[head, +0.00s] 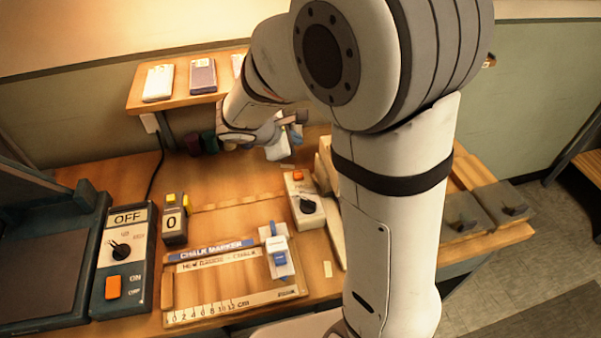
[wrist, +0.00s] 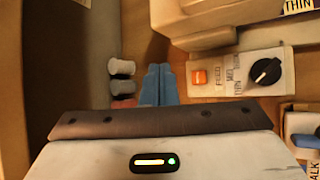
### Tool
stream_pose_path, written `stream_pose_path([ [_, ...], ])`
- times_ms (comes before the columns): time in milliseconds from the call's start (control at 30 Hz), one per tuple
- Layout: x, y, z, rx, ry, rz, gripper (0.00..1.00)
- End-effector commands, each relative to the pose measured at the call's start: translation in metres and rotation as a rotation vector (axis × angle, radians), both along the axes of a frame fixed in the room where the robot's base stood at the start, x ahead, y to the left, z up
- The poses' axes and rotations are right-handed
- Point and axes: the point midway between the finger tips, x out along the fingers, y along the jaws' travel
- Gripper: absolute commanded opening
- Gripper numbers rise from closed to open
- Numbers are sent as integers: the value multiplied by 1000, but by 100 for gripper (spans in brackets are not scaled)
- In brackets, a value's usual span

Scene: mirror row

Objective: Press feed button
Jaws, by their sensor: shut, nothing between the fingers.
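A black dial (wrist: 266,71) sits on the same panel. In the head view the orange button (head: 298,175) is at the panel's far end, with the dial (head: 307,206) nearer. My gripper (wrist: 158,84) has its blue fingers together and empty. In the wrist view the fingertips are just left of the button, with a gap between. In the head view my gripper (head: 284,137) is behind the panel, partly hidden by my arm.
A second control box (head: 122,260) with an orange button and "OFF" display stands at left. A counter block (head: 174,222) shows 0. A chalk marker tray (head: 235,278) lies in front. Grey-topped cylinders (wrist: 121,67) stand left of the fingers. A shelf (head: 180,99) hangs behind.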

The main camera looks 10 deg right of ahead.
Motion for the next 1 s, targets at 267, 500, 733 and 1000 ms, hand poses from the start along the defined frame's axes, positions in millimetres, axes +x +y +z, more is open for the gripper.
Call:
stream_pose_path([
  [267, 0, -1, -16, 1, 2, -1, 0],
  [500, -1, -1, -48, 1, 2, -1, 0],
  [733, 0, -1, -80, 2, 0, -3, 0],
  [1000, 0, -1, -89, 1, -1, -4, 0],
])
